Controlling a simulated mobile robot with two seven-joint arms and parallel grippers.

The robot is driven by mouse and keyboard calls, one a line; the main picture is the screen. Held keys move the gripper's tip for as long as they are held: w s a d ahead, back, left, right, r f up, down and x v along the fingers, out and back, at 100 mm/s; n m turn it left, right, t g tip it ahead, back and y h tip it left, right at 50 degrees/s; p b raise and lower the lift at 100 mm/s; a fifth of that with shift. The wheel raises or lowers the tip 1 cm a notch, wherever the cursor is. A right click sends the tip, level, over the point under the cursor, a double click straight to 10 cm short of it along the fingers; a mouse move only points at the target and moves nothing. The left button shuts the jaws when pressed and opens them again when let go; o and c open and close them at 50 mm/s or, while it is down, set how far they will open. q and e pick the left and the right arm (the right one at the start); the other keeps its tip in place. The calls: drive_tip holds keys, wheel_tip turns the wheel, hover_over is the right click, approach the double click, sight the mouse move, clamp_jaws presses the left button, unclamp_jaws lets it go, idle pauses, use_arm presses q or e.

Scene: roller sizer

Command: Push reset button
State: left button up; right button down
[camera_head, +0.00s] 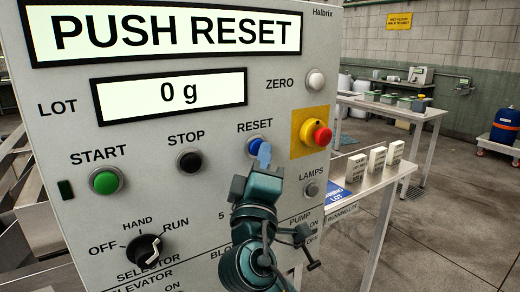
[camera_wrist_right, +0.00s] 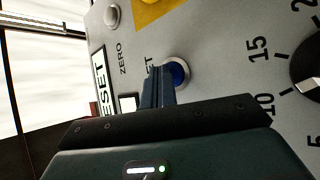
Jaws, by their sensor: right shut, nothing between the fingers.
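The blue RESET button (camera_head: 254,146) sits in a metal ring on the grey control panel (camera_head: 70,120), under its RESET label. My right gripper (camera_head: 264,154) is shut and empty, its fingertips at the button's lower right edge in the head view. In the right wrist view the fingertips (camera_wrist_right: 159,72) overlap one side of the blue button (camera_wrist_right: 181,73). I cannot tell whether they touch it. The upper display (camera_head: 175,32) reads "PUSH RESET" and the LOT display (camera_head: 168,93) reads "0 g". My left gripper is not in view.
The black STOP button (camera_head: 190,161) and green START button (camera_head: 105,181) lie left of RESET. A red emergency stop (camera_head: 317,134) on a yellow plate is close right. The white ZERO button (camera_head: 315,80) is above. A selector knob (camera_head: 145,250) is lower left.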

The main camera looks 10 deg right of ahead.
drive_tip(key=shift+w+a, duration=0.1)
drive_tip(key=shift+w, duration=0.05)
idle(0.5)
drive_tip(key=shift+s+d, duration=0.3)
drive_tip(key=shift+s, duration=0.55)
drive_tip(key=shift+s+d, duration=0.3)
drive_tip(key=shift+s, duration=0.5)
drive_tip(key=shift+s+d, duration=0.25)
drive_tip(key=shift+s, duration=0.5)
drive_tip(key=shift+s+d, duration=0.3)
drive_tip(key=shift+s, duration=0.5)
